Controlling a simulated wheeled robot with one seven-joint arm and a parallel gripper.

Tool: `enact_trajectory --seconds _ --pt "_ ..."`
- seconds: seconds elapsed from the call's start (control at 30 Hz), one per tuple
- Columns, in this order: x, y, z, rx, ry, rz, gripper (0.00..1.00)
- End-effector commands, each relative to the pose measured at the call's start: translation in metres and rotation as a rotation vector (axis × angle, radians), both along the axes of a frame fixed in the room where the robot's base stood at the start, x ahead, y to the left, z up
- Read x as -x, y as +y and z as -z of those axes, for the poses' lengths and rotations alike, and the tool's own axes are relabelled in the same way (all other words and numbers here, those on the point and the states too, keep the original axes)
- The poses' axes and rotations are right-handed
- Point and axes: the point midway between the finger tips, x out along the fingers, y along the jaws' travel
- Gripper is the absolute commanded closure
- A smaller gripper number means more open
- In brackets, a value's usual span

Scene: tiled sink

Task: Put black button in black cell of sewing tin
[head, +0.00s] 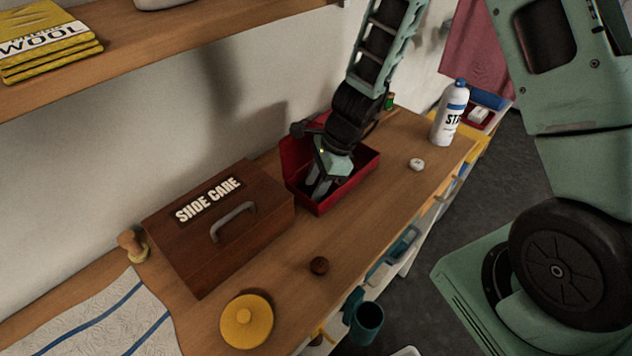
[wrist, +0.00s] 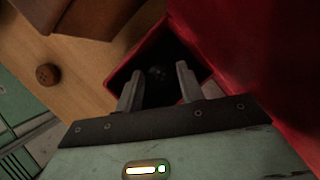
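The red sewing tin (head: 362,172) stands open on the wooden counter, and it fills the upper middle of the wrist view (wrist: 122,76). My gripper (head: 320,187) points down inside the tin's near left part. In the wrist view my gripper (wrist: 158,70) has its two fingers wide apart. A dark round button (wrist: 157,72) shows faintly in the dark cell between and beyond the fingertips, touching neither finger as far as I can see. The shadow hides how deep it lies. The head view does not show this button.
A brown button (head: 319,265) and a white button (head: 417,164) lie on the counter. A brown shoe care box (head: 220,232) stands left of the tin.

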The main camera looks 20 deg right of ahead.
Motion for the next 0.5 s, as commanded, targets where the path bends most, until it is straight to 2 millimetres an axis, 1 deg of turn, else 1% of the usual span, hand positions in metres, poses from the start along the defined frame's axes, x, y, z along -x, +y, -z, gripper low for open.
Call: enact_trajectory --seconds 0.17,0.4,0.5 --pt "0.001 -0.010 -0.029 0.001 -0.004 -0.002 0.62" --pt "0.003 -0.030 -0.076 0.001 -0.005 0.000 0.62" --pt "0.005 -0.036 -0.092 0.001 -0.004 -0.002 0.62"
